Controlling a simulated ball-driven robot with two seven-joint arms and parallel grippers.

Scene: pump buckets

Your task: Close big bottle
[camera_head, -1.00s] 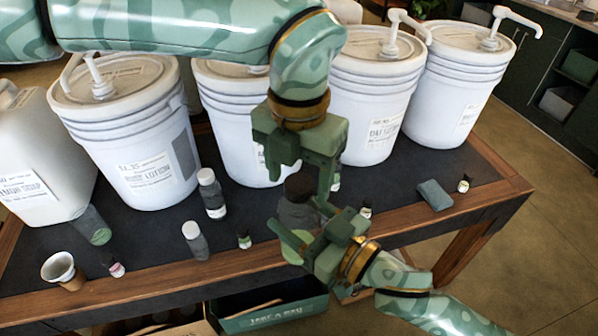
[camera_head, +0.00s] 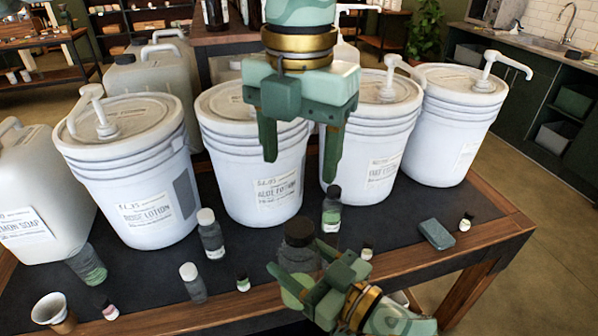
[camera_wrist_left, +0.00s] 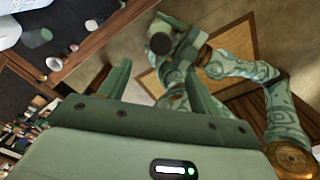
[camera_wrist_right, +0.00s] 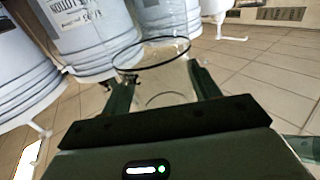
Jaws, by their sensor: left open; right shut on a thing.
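The big bottle (camera_head: 296,260) is dark and see-through, with a wide dark cap (camera_head: 299,232) on its top. My right gripper (camera_head: 299,258) is shut around its body and holds it upright at the table's front edge. In the right wrist view the clear bottle (camera_wrist_right: 165,85) fills the space between the fingers. My left gripper (camera_head: 301,165) is open and empty, above the bottle and apart from it. In the left wrist view the cap (camera_wrist_left: 159,43) shows beyond the open fingers. How tightly the cap sits cannot be seen.
White lotion buckets with pumps (camera_head: 258,160) line the back of the dark table (camera_head: 150,268). Small bottles (camera_head: 211,235), a cup (camera_head: 52,311) and a blue-grey block (camera_head: 435,234) stand or lie in front. Another dark-capped bottle (camera_head: 331,210) stands close behind the held one.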

